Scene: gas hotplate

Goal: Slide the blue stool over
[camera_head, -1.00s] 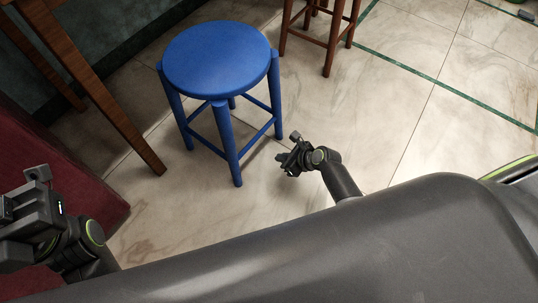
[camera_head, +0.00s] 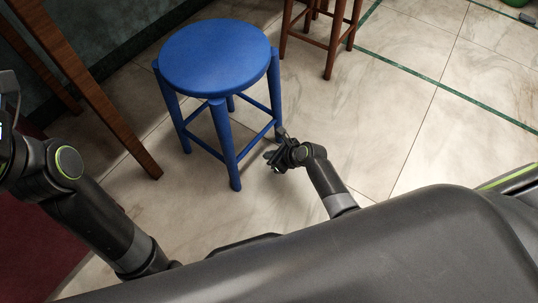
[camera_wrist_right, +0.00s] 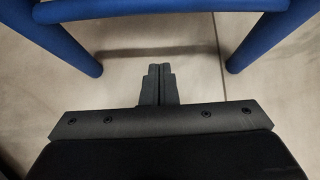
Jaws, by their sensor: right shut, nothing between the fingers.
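The blue stool (camera_head: 218,58) stands upright on the tiled floor, left of centre in the head view. It has a round seat and legs joined by rungs. My right gripper (camera_head: 270,160) is low beside the stool's right side, close to its near right leg. In the right wrist view, the gripper (camera_wrist_right: 157,84) is shut and empty, pointing between two blue stool legs (camera_wrist_right: 262,45) below a rung. I cannot tell whether it touches the stool. My left arm is at the left edge of the head view, and its fingers are out of the picture.
A brown wooden stool (camera_head: 335,40) stands behind and right of the blue one. A wooden table leg (camera_head: 105,115) slants down at the left, close to the blue stool. The tiled floor (camera_head: 400,120) to the right is clear.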

